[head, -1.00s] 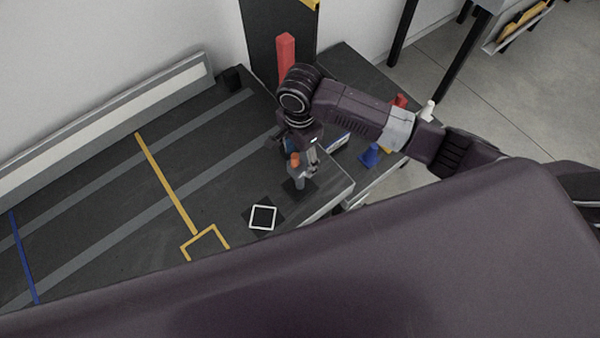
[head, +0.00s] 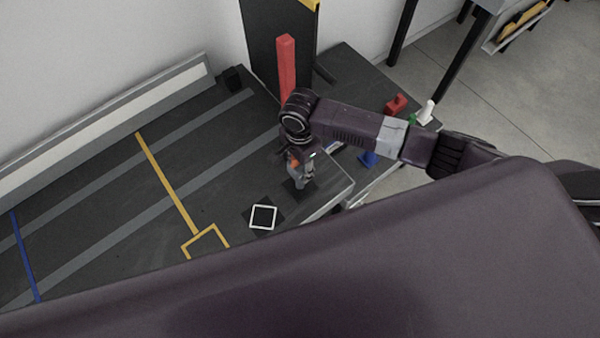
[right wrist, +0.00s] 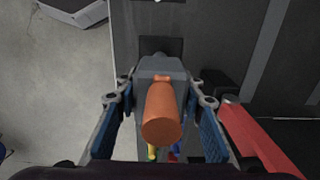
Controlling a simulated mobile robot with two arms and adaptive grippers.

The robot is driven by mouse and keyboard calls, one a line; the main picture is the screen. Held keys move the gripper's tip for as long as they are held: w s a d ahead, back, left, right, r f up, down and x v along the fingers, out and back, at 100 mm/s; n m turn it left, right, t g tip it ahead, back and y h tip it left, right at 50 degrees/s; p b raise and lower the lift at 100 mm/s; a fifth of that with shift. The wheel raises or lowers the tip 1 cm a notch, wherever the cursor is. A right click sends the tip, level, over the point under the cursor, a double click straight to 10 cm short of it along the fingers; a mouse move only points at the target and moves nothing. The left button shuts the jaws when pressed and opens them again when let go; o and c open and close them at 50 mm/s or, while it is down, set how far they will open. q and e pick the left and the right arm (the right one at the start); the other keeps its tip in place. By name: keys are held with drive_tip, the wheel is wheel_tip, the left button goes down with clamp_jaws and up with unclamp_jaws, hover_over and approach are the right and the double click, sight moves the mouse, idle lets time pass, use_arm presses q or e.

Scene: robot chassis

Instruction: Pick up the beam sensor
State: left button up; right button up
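The beam sensor (right wrist: 162,100) has a grey body and an orange cylinder that points up toward the right wrist camera. In the head view its orange part (head: 294,161) shows near the right end of the dark table, partly hidden by my right gripper (head: 303,167). In the right wrist view my right gripper (right wrist: 163,92) is open, with one blue-padded finger on each side of the sensor. Narrow gaps seem to show between the pads and the sensor; contact at the fingertips is hard to tell. My left gripper is not in view.
A white-framed square (head: 263,217) lies on the table left of the sensor. A tall red post (head: 287,68) stands behind my right arm. The table's left part is clear.

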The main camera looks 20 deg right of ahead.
drive_tip(key=c, duration=0.7)
